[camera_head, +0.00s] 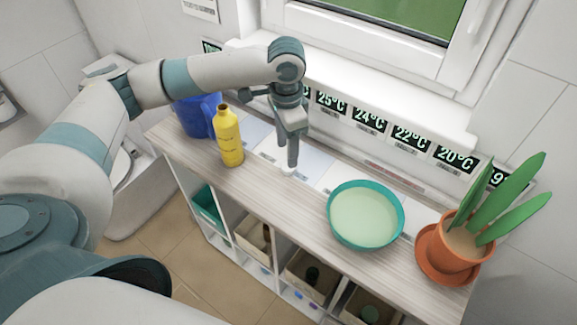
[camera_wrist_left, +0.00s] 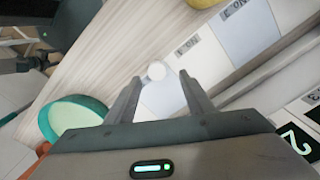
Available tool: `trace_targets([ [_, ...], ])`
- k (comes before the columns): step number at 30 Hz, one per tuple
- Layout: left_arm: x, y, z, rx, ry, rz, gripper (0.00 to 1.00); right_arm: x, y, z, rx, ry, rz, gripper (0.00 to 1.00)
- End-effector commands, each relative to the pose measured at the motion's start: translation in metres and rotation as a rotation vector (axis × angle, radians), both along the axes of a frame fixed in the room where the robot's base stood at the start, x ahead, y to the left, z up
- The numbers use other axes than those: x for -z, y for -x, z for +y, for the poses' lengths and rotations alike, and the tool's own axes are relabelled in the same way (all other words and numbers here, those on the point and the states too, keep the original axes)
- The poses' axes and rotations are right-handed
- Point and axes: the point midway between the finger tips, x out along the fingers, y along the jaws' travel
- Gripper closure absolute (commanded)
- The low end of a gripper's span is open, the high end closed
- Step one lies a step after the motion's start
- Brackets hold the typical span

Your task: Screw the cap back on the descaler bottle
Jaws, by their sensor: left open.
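The yellow bottle (camera_head: 230,138), likely the descaler, stands upright on the shelf top, left of my left gripper. Its narrow neck shows no white cap. A yellow edge of the bottle also shows at the top of the left wrist view (camera_wrist_left: 205,3). A small white cap (camera_head: 288,170) lies on the shelf top below my left gripper (camera_head: 291,164). In the left wrist view the round cap (camera_wrist_left: 156,70) shows at the gap between the open fingertips (camera_wrist_left: 160,80). I cannot tell whether the fingers touch it. My right gripper is not in view.
A blue jug (camera_head: 192,118) stands behind the bottle. A teal bowl (camera_head: 333,228) and a potted plant (camera_head: 453,246) stand to the right. Temperature displays (camera_head: 370,118) line the wall below the window. Cubbies with bins (camera_head: 250,237) are below the shelf top.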

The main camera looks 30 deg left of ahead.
Motion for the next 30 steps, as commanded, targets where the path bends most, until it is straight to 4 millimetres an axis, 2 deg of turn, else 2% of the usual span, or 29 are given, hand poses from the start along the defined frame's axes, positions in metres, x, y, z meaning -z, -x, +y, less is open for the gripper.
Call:
trace_targets([
  [8, 0.003, 0.001, -0.001, 0.000, -0.001, 0.002, 0.52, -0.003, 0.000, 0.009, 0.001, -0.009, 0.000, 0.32],
  [15, 0.028, 0.005, -0.006, 0.000, 0.000, 0.004, 0.52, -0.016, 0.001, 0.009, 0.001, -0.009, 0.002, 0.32],
  [21, 0.049, 0.004, -0.005, 0.000, -0.001, 0.001, 0.52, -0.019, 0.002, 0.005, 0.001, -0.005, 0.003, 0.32],
  [30, 0.052, 0.004, -0.005, 0.001, 0.000, 0.000, 0.52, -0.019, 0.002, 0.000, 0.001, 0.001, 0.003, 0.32],
])
